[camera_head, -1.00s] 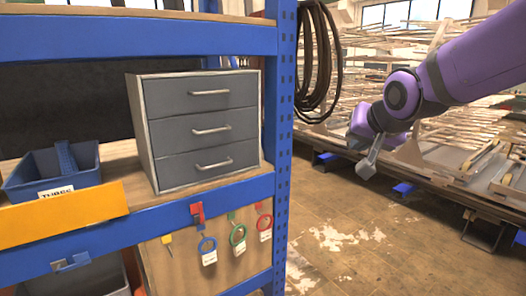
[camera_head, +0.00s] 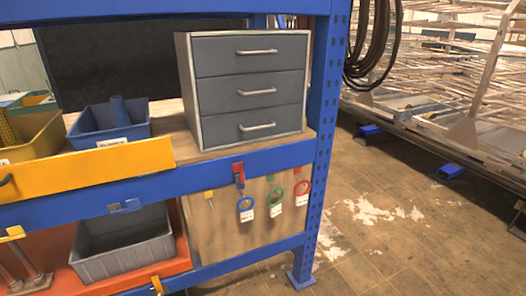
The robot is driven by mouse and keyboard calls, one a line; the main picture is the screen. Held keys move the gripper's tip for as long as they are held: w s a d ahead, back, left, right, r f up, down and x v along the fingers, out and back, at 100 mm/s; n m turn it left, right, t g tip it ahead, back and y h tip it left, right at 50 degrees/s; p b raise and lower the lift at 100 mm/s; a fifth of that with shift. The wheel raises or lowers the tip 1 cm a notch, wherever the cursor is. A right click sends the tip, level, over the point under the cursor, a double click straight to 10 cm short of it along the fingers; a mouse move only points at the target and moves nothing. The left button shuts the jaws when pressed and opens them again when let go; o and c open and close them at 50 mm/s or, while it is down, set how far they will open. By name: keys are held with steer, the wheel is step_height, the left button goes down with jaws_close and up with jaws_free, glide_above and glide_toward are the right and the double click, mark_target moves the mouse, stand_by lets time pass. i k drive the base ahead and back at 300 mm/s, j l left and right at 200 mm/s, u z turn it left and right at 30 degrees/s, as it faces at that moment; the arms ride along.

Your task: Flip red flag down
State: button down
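A small red flag (camera_head: 238,170) sits on the front of the blue shelf beam (camera_head: 275,158), below the grey drawer cabinet. Its upper part stands against the beam, and a darker part hangs just below it. Whether it is up or down I cannot tell for sure. My gripper is not in view.
Blue (camera_head: 246,205), green (camera_head: 276,197) and red (camera_head: 302,188) ring tags hang on the wooden panel below the beam. The drawer cabinet (camera_head: 250,90), a blue bin (camera_head: 108,125) and a yellow bin (camera_head: 35,140) stand on the shelf. Open floor (camera_head: 400,215) lies right of the blue post.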

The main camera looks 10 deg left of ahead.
mark_target(237, 167)
steer(key=i+j, duration=0.15)
steer(key=j, duration=0.2)
steer(key=i+j, duration=0.15)
steer(key=j, duration=0.25)
steer(key=i+j, duration=0.1)
steer(key=j, duration=0.25)
steer(key=i+j, duration=0.15)
steer(key=j, duration=0.2)
